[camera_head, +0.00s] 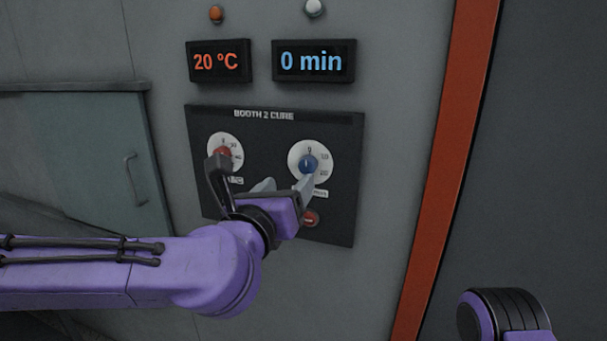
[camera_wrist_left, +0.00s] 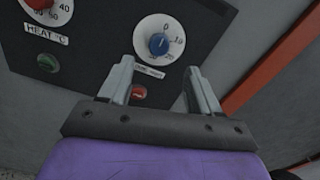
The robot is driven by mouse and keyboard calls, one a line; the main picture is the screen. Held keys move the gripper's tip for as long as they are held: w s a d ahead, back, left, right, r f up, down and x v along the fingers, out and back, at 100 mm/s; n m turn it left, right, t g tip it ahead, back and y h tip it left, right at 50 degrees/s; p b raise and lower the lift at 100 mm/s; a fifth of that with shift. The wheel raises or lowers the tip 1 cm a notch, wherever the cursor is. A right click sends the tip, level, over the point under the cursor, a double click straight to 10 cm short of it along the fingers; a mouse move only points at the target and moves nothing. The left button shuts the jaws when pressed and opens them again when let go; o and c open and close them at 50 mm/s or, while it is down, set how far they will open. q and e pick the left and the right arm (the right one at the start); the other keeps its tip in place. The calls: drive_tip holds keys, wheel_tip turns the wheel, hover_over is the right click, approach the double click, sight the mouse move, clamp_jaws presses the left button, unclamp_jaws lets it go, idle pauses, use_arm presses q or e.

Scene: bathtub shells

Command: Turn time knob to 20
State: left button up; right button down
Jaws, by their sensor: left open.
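The time knob (camera_head: 308,163) is a blue knob on a white dial at the right of the black control panel (camera_head: 270,124). It also shows in the left wrist view (camera_wrist_left: 158,44), where its marks read 0, 10 and 20. The time display (camera_head: 313,61) reads 0 min. My left gripper (camera_head: 284,184) is open and empty, just below the knob in the head view. In the left wrist view its two fingers (camera_wrist_left: 157,78) stand apart, with the knob beyond and between their tips. I cannot tell whether a fingertip touches the dial.
A red heat knob (camera_head: 222,154) sits left on the panel, partly behind my arm. A temperature display (camera_head: 219,61) reads 20 °C. A red button (camera_head: 310,218) and a green button (camera_wrist_left: 47,64) are below the dials. A red upright strip (camera_head: 447,170) stands right of the panel.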

sight(306, 167)
use_arm(q)
drive_tip(key=p+x, duration=0.2)
drive_tip(key=x, duration=0.6)
drive_tip(key=shift+w+d+f+p, duration=0.1)
drive_tip(key=shift+w+d+p, duration=0.05)
drive_tip(key=shift+w+p, duration=0.2)
drive_tip(key=shift+w+d+f, duration=0.1)
drive_tip(key=shift+w, duration=0.2)
drive_tip(key=c, duration=1)
drive_tip(key=shift+c, duration=0.2)
